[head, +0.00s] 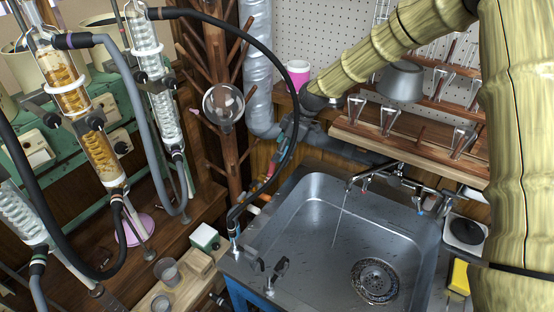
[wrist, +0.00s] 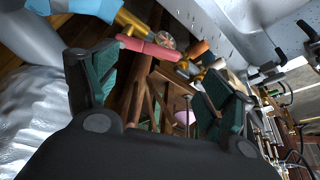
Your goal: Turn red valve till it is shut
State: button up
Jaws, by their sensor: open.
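The red valve shows a pinkish-red lever handle (wrist: 148,47) in the wrist view, beside a brass pipe piece (wrist: 132,22). In the head view a small part of the red handle (head: 270,169) shows left of the sink, below my gripper (head: 282,151). My gripper (wrist: 160,88) is open, with its green-padded fingers spread wide. The handle lies beyond the fingertips, nearer the left finger in the wrist view. I see no clear contact. My arm and gripper hide much of the valve in the head view.
A metal sink (head: 315,215) with running tap water (head: 340,218) stands to the right. A silver duct (head: 258,65) rises behind, and a black hose (head: 283,65) arches close by my gripper. A wooden peg stand (head: 216,60) and glass condensers (head: 150,75) stand left.

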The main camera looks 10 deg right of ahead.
jog(key=shift+v, duration=2.05)
